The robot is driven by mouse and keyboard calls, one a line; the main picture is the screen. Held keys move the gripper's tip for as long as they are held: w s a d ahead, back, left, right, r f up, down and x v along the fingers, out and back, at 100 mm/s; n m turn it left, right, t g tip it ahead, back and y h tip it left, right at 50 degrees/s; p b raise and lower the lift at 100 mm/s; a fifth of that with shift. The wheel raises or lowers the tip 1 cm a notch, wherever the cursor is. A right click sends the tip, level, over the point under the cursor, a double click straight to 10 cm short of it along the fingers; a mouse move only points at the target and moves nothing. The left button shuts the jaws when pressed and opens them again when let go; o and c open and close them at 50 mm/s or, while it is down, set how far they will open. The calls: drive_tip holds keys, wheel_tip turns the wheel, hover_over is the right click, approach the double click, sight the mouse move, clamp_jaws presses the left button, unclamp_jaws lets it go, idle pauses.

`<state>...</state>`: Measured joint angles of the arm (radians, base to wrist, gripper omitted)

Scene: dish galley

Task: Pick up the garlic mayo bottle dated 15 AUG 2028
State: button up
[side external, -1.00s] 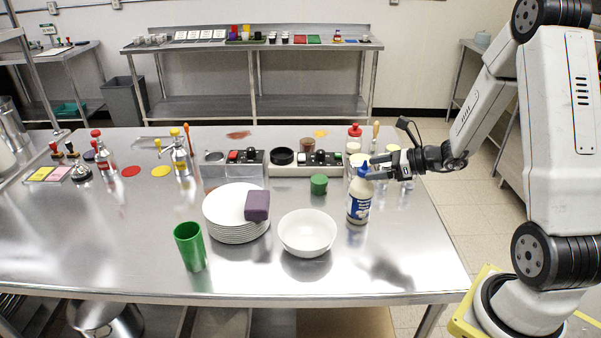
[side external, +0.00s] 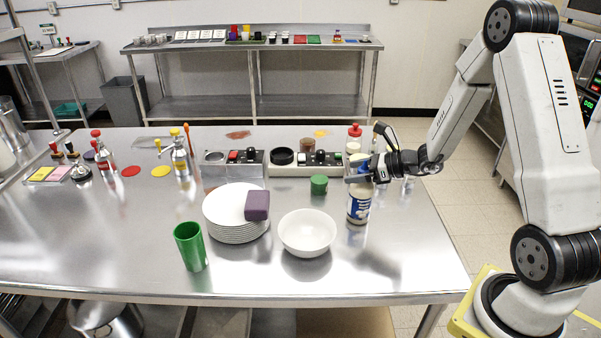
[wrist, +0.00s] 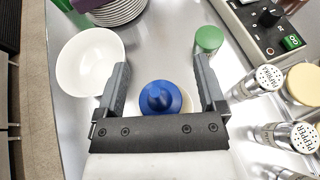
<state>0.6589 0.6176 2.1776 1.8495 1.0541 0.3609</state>
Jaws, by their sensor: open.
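The bottle (side external: 359,207) stands upright on the steel table, right of the white bowl. It has a pale body and a blue and white label; no date can be read. In the wrist view its blue cap (wrist: 161,98) sits between the two fingers. In the wrist view my gripper (wrist: 160,85) shows a gap between each finger and the cap.
A white bowl (side external: 307,232) is left of the bottle, with stacked plates (side external: 236,232) and a purple block (side external: 257,205) beyond. A green cylinder (wrist: 209,39) stands close by. Shakers (wrist: 265,82) crowd the right in the wrist view.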

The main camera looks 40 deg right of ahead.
clamp_jaws()
idle(1.4)
